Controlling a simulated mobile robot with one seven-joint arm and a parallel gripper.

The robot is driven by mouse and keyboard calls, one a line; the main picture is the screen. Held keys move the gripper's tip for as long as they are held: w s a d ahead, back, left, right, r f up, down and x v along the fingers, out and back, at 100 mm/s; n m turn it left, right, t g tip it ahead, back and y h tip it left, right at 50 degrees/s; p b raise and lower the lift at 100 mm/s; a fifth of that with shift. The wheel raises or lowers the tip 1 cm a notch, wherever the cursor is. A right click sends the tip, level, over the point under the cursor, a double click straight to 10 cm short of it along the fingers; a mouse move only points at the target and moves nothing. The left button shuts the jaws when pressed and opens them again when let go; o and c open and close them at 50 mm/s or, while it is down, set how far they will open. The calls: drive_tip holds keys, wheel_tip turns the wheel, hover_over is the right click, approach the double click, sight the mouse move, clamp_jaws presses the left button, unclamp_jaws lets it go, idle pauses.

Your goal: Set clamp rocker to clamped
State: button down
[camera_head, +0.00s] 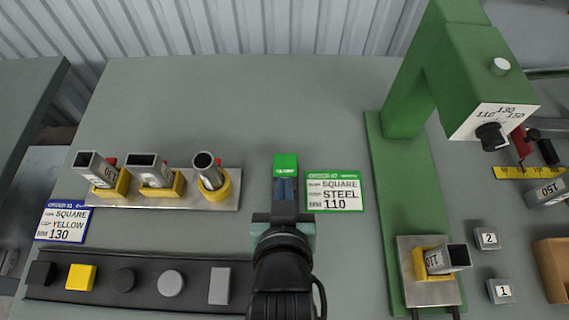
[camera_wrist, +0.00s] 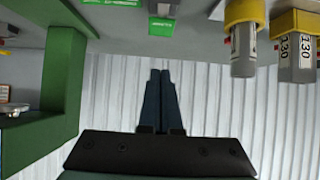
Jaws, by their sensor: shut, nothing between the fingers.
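The clamp rocker is probably the small green block (camera_head: 286,164) with white lettering that seems to read "CLAMP", in the middle of the table. It also shows as a green piece (camera_wrist: 162,27) at the top of the wrist view, its lettering too small to read. Which way the rocker is tipped I cannot tell. My gripper (camera_head: 285,190) is shut and empty, its fingertips just on the near side of the green block in the head view. In the wrist view the closed fingertips (camera_wrist: 160,72) point toward the green piece, with a visible gap in the picture.
A green order card (camera_head: 334,192) lies right of the block. Left is a plate (camera_head: 150,200) with tubes in yellow holders. A dark strip (camera_head: 140,283) with caps lies nearer. At right, a green press (camera_head: 405,95) stands over a fixture holding a square tube (camera_head: 447,257).

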drive_tip(key=b+x, duration=0.2)
drive_tip(key=b, duration=0.1)
approach(285, 157)
drive_tip(key=w, duration=0.1)
drive_tip(key=w+r, duration=0.1)
drive_tip(key=w, duration=0.1)
drive_tip(key=shift+w, duration=0.25)
drive_tip(key=f, duration=0.2)
drive_tip(key=shift+w+f, duration=0.3)
drive_tip(key=shift+w, duration=0.05)
drive_tip(key=shift+w+f, duration=0.2)
drive_tip(key=shift+f, duration=0.65)
drive_tip(key=shift+r, duration=0.15)
